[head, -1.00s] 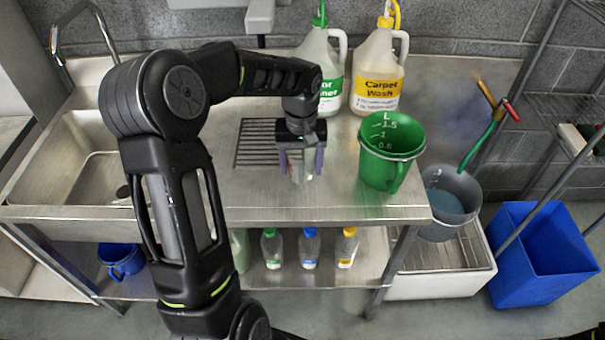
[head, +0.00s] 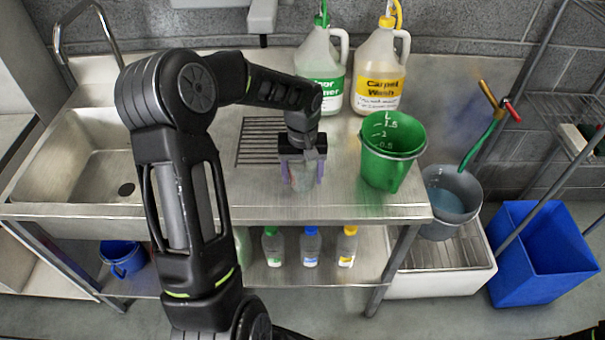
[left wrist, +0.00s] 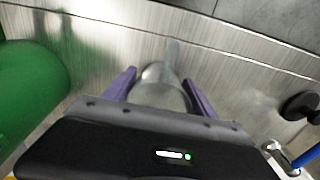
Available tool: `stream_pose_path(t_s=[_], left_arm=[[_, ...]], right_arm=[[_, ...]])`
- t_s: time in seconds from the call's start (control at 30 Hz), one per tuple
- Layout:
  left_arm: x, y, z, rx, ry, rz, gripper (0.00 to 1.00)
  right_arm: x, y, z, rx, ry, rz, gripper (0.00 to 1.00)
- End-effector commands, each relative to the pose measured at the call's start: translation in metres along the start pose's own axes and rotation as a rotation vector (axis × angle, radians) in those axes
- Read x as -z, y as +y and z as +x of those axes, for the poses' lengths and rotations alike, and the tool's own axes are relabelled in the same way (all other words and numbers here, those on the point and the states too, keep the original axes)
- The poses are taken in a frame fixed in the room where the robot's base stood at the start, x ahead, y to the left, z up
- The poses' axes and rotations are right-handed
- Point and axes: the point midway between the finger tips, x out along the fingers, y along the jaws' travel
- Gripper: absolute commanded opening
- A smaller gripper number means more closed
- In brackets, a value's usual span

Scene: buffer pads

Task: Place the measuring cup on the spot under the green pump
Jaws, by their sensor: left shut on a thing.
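My left gripper (head: 302,174) is shut on a small clear grey measuring cup (head: 301,184), over the steel counter in front of the drain slots. In the left wrist view the cup (left wrist: 160,94) sits between the purple fingers, its handle pointing away. I cannot tell whether its base touches the counter. The green pump (head: 321,18) tops a white jug with a green label (head: 326,92), at the back behind my wrist. The spot under the pump is not clearly visible.
A green jug with litre marks (head: 388,160) stands right of the gripper. A yellow-pump Carpet Wash jug (head: 379,75) stands beside the green-pump jug. The sink (head: 88,165) is at left. The counter's front edge (head: 330,213) is close to the cup.

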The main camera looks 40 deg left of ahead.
Motion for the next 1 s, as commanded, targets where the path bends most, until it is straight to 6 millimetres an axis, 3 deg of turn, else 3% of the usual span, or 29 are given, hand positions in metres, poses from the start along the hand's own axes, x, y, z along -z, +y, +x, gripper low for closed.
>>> stream_pose_path(t_s=[0.03,0.07,0.3,0.7,0.87,1.0], left_arm=[[0.0,0.0,0.004,0.0,0.0,0.0,0.25],[0.0,0.0,0.002,0.0,0.001,0.0,0.68],[0.0,0.0,0.001,0.0,0.0,0.0,0.87],[0.001,0.0,-0.005,0.0,0.002,0.0,0.87],[0.001,0.001,-0.026,-0.001,0.005,-0.001,0.87],[0.001,0.001,-0.055,-0.001,0.005,0.0,0.87]], right_arm=[[0.0,0.001,0.003,0.001,0.001,-0.001,0.0],[0.0,0.0,0.002,0.001,0.001,0.0,0.0],[0.0,0.0,0.001,0.001,0.001,-0.001,0.0],[0.0,0.0,-0.001,0.0,0.0,0.0,0.0],[0.0,0.001,0.003,0.001,0.001,0.0,0.0],[0.001,0.002,0.006,0.002,0.002,-0.001,0.0]])
